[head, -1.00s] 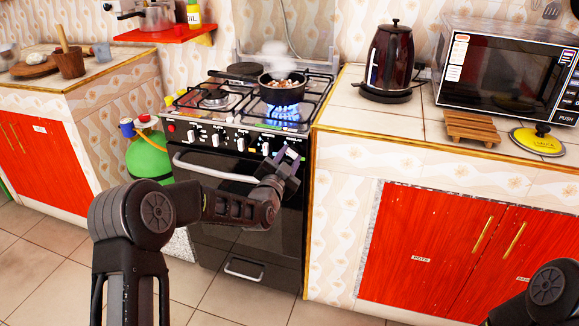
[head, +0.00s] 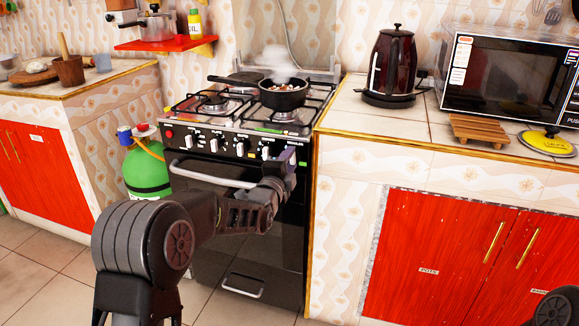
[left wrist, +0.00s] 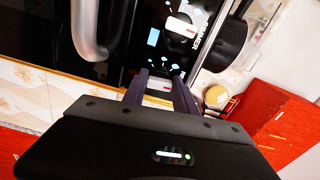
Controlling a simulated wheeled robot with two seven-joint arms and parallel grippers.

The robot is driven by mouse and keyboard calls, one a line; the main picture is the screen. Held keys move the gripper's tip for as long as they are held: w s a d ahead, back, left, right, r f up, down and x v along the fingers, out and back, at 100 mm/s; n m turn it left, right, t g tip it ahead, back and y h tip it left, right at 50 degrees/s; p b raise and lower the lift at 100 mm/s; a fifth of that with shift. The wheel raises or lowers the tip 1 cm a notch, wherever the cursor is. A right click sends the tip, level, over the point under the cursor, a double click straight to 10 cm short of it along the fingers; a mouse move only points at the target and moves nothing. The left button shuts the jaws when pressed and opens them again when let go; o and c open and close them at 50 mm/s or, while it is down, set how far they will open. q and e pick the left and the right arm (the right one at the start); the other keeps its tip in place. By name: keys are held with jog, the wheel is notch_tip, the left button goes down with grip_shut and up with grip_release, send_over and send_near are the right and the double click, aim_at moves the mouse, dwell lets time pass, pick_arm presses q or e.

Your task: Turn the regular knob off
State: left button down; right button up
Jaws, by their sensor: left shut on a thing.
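My left gripper (head: 285,160) is at the right end of the stove's control panel (head: 220,142), at the rightmost knob, labelled regular. In the left wrist view, my left gripper (left wrist: 160,85) has its two dark fingers shut on the white regular knob (left wrist: 159,86), which shows a red mark between them. The neighbouring knob, labelled simmer, (left wrist: 181,26) is white with a red stripe and stands free. In the head view the regular knob is mostly hidden behind my gripper. My right gripper is out of view.
A steaming dark pan (head: 283,97) sits on the front right burner, with no flame visible under it. A horizontal oven handle (head: 212,174) runs below the panel. The counter's corner (head: 314,140) is close to the right of my left gripper. A green gas bottle (head: 146,170) stands left.

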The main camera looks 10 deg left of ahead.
pick_arm(q)
jog(key=shift+a+m, duration=0.1)
jog(key=shift+m, duration=0.4)
jog(key=c, duration=1)
grip_release()
jog(key=s, duration=0.7)
jog(key=shift+s+a, duration=0.2)
jog(key=shift+s, duration=0.2)
